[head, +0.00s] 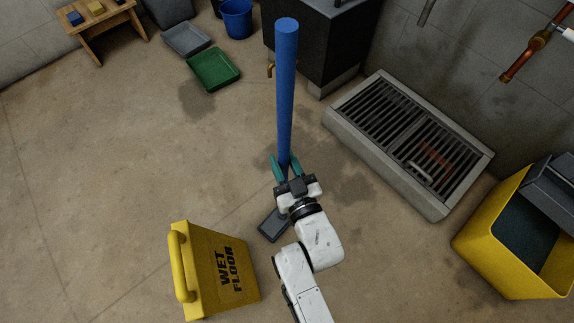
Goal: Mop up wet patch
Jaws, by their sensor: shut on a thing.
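My gripper (285,167) is shut on the blue handle (286,85) of a mop, with its teal fingers on either side of the handle. The handle stands up towards the camera. A dark grey mop head (273,224) shows on the floor just below my gripper, partly hidden by my wrist. A dark wet patch (345,185) lies on the floor right of my gripper, towards the drain grate. Another dark patch (197,98) lies below the green tray. My arm hides some floor.
A yellow wet floor sign (222,268) stands at lower left of my arm. A yellow mop bucket (490,235) stands at right. A raised drain grate (388,112) is at upper right. A green tray (213,69), a grey tray (186,39) and a blue bucket (237,18) stand at the back. The left floor is clear.

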